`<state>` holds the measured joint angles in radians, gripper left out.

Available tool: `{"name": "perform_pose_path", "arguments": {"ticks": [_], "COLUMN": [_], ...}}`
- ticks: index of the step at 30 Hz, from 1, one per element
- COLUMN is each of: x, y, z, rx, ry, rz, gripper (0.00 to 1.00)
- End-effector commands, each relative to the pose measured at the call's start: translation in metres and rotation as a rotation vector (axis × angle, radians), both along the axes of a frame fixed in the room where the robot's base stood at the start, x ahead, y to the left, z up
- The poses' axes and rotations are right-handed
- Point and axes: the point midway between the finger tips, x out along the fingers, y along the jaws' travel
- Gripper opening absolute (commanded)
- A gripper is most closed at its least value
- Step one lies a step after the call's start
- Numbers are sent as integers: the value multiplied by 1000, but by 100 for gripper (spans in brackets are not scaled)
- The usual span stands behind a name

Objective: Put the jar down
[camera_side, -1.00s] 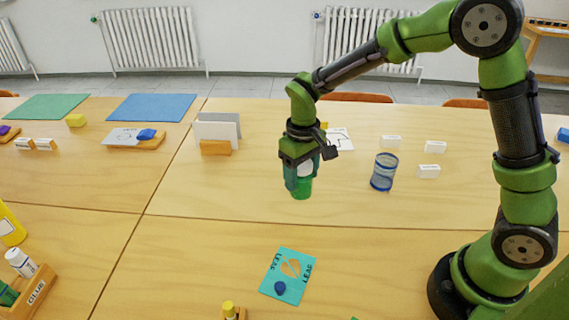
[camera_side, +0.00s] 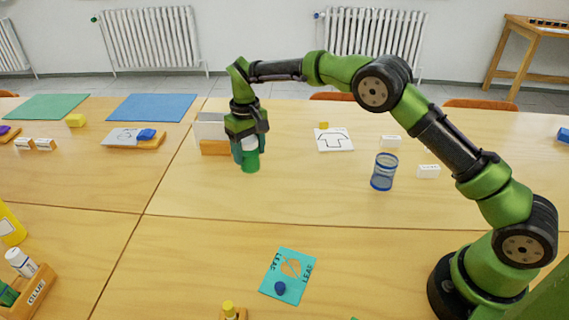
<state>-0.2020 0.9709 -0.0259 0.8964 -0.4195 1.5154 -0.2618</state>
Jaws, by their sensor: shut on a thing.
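The green jar (camera_side: 251,161) with a pale upper part is between the fingers of my gripper (camera_side: 250,149). My gripper points down and is shut on the jar, covering much of its upper part. The jar is upright, in front of and slightly right of the orange holder with white cards. I cannot tell whether its base touches the table (camera_side: 300,190) or is a little above it.
The card holder (camera_side: 213,147) stands close to the left of my gripper. A white arrow card (camera_side: 334,140), several white blocks (camera_side: 428,171) and a blue mesh cup (camera_side: 384,172) are to the right. A teal leaf card (camera_side: 288,275) lies in front. The table between is clear.

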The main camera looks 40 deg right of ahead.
Motion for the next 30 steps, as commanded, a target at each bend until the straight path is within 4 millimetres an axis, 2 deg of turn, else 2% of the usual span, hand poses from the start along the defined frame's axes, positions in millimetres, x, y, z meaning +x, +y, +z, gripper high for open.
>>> {"name": "perform_pose_path", "arguments": {"ticks": [8,12,15,26,27,30], "x": [10,9,9,9,9,9], "y": [2,2,2,2,2,2], "z": [-1,-24,-34,-38,-40,-40], "rx": [0,0,0,1,0,0], "ry": [-3,3,-1,-2,0,0], "rz": [0,0,0,0,0,0], "gripper": [18,18,18,18,62,77]}}
